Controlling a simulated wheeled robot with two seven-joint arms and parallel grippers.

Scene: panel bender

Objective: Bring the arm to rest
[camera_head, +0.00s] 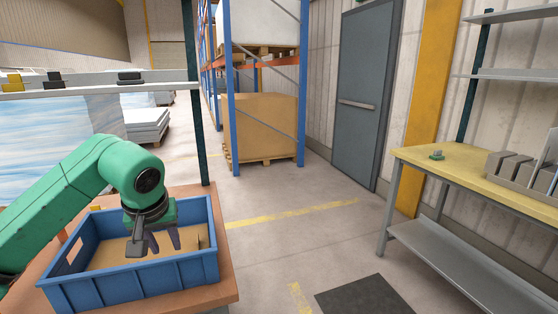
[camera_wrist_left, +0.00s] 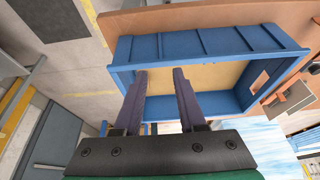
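My left gripper (camera_head: 163,244) hangs over the blue bin (camera_head: 150,275), at the end of the green arm coming in from the left. The fingers point down toward the bin's inside. In the left wrist view the two dark fingers (camera_wrist_left: 160,76) stand apart with nothing between them, so the gripper is open and empty. The bin also shows in the left wrist view (camera_wrist_left: 210,46), with a tan surface (camera_wrist_left: 205,77) inside. I cannot tell whether the fingertips are below the rim. My right gripper is not in view.
The bin stands on a brown-topped table (camera_head: 225,265). A yellow-topped workbench (camera_head: 470,175) with grey holders (camera_head: 512,168) stands at the right. A blue rack (camera_head: 228,90) holds a large cardboard box (camera_head: 262,128) on a pallet. The floor between table and workbench is clear, with a dark mat (camera_head: 365,298).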

